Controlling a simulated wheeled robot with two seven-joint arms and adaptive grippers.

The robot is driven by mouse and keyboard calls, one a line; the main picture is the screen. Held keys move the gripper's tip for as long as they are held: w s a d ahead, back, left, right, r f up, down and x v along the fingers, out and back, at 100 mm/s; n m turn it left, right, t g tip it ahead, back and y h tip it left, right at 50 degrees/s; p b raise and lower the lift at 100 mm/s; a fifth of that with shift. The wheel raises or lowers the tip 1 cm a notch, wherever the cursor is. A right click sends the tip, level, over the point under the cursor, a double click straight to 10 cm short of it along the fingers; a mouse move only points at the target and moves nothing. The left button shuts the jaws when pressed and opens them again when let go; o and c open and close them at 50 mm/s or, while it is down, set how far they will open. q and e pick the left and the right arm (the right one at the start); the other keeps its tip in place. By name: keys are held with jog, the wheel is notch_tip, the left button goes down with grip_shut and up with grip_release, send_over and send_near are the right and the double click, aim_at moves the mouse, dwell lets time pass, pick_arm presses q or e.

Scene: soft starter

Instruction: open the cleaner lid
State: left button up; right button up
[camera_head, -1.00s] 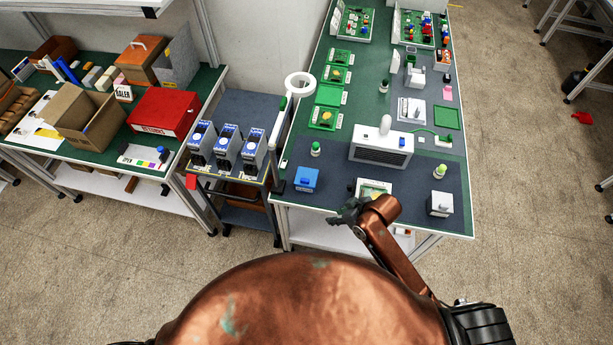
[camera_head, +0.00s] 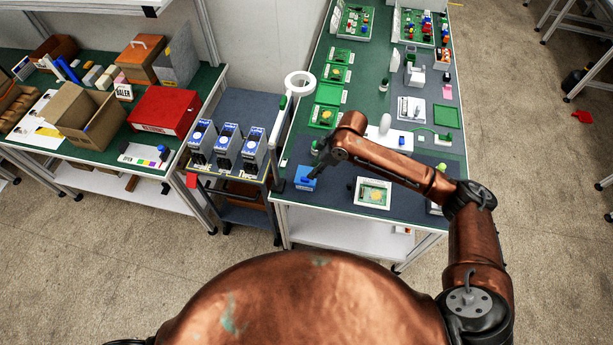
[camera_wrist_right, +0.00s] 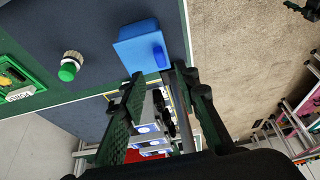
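The cleaner looks to be the blue box (camera_head: 303,184) at the near left corner of the dark mat on the green bench. In the right wrist view the blue box (camera_wrist_right: 138,47) shows a closed top and a darker blue tab (camera_wrist_right: 158,56) on one side. My right gripper (camera_head: 315,170) is just above and beside the box in the head view, partly covering it. In the right wrist view my right gripper (camera_wrist_right: 158,80) has its two fingers apart with nothing between them, and their tips are close to the box's tab side. My left gripper is out of view.
A green-capped bottle (camera_wrist_right: 69,66) stands near the box. A framed green board (camera_head: 373,193) lies on the mat to the right. A cart (camera_head: 240,180) with several blue-and-grey units stands left of the bench, and a white ring lamp (camera_head: 299,84) rises behind.

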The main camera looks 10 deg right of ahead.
aim_at(305, 178)
jog(key=x, duration=0.7)
jog(key=shift+a+f, duration=0.1)
jog(key=shift+f, duration=0.05)
jog(key=shift+c, duration=0.6)
grip_shut()
